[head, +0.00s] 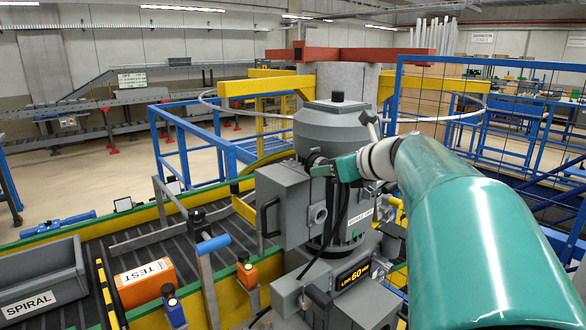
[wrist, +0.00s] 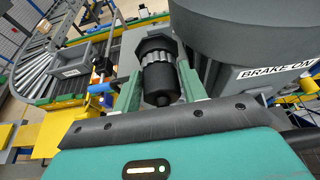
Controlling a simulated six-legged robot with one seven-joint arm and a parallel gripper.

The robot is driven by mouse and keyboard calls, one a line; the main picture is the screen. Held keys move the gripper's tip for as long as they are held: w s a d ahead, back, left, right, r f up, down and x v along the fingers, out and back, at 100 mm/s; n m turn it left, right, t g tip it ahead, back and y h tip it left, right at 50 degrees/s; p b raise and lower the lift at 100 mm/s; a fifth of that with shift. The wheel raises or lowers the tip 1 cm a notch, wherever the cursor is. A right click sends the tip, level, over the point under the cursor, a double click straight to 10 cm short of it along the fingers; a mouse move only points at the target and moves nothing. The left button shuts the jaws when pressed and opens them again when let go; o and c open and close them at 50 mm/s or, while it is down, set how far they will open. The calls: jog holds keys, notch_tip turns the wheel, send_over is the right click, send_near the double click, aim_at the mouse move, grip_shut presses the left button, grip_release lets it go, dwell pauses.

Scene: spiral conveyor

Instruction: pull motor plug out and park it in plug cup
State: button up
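The black motor plug (wrist: 158,76) with a ribbed grey collar points at the camera in the wrist view, in front of a dark hexagonal socket. It appears seated there. The grey motor (head: 338,130) stands upright, with a grey box (head: 283,205) on its side. The plug is mostly hidden by my gripper in the head view. I cannot clearly identify the plug cup.
Dark cables (head: 334,225) hang down the motor's front. An orange TEST box (head: 146,282) and a grey SPIRAL bin (head: 42,280) sit on the conveyor. Blue railings (head: 200,140) stand behind.

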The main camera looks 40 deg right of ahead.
jog(key=o, duration=0.3)
jog(key=shift+s, duration=0.1)
jog(key=v, duration=1.3)
jog(key=shift+s+r, duration=0.2)
jog(key=w+a+f+n+g+y, duration=0.1)
jog(key=w+a+f+n+g, duration=0.1)
jog(key=a+f+n, duration=0.6)
jog(key=w+a+f+n+g+y, duration=0.1)
jog(key=w+a+f+n+g, duration=0.2)
jog(key=a+n, duration=0.55)
jog(key=s+a+f+n+g, duration=0.1)
jog(key=s+a+f+n, duration=0.1)
jog(key=a+f+n, duration=0.2)
jog(key=s+a+f+n+g+h, duration=0.1)
jog(key=s+a+f+n, duration=0.1)
jog(key=a+f+n, duration=0.3)
jog(key=s+a+f+n+g+h, duration=0.1)
jog(key=a+f+n, duration=0.4)
jog(key=n, duration=0.5)
jog(key=shift+s+a+f, duration=0.1)
jog(key=shift+s+a, duration=0.1)
jog(key=shift+s, duration=0.25)
jog(key=shift+s+a+f, duration=0.15)
jog(key=shift+s+a, duration=0.1)
jog(key=shift+s, duration=0.2)
